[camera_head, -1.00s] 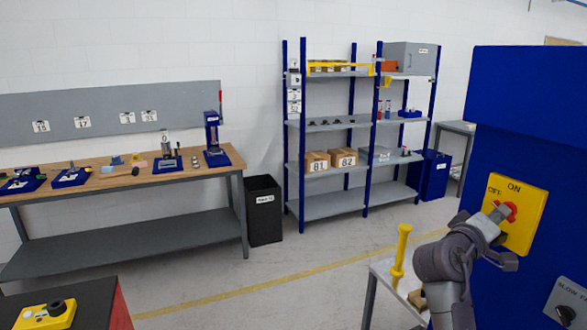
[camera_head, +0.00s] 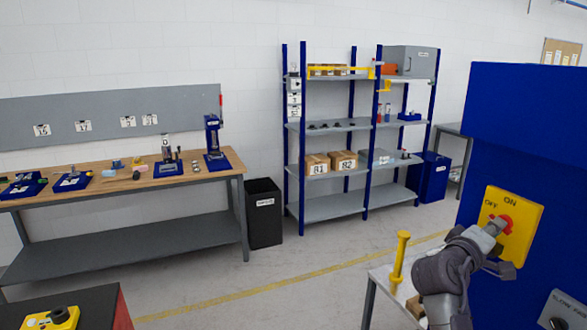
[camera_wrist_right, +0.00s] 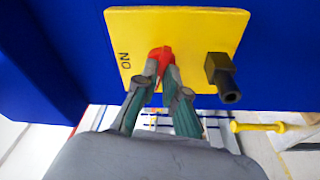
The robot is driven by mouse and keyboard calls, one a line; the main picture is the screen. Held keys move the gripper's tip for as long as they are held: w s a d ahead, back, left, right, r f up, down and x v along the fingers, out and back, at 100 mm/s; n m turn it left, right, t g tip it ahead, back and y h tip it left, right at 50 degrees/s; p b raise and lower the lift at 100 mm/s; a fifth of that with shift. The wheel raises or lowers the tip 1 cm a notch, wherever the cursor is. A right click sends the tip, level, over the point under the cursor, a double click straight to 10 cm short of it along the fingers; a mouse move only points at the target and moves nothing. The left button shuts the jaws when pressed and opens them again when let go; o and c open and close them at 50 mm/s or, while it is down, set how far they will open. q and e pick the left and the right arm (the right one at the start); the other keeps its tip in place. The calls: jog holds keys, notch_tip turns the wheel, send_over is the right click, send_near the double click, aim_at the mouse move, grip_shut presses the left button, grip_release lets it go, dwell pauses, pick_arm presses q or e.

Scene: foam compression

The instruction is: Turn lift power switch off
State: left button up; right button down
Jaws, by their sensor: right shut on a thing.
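The lift power switch is a red knob (camera_head: 505,224) on a yellow plate (camera_head: 522,215) marked ON and OFF, fixed to a blue cabinet (camera_head: 540,120) at the right of the head view. My right gripper (camera_head: 494,226) reaches the plate. In the right wrist view, its two fingers (camera_wrist_right: 163,80) are shut on the red knob (camera_wrist_right: 162,54), one on each side. The yellow plate (camera_wrist_right: 200,22) there also carries a dark protruding part (camera_wrist_right: 221,75) to the right of the knob. The fingers hide part of the knob, so its exact angle is hard to tell. My left gripper is not in view.
A yellow handle-like post (camera_head: 399,258) stands on a small table left of my right arm. A grey box marked SLOW (camera_head: 566,310) is low on the cabinet. A workbench (camera_head: 110,188) and shelves (camera_head: 340,203) stand at the back, with open floor in front.

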jog(key=shift+n+p, duration=0.35)
jog(key=shift+n, duration=0.05)
jog(key=shift+n+y, duration=0.3)
jog(key=shift+n, duration=0.2)
jog(key=shift+n, duration=0.8)
jog(key=shift+c, duration=2.4)
grip_release()
jog(key=shift+r, duration=0.1)
jog(key=shift+a, duration=0.1)
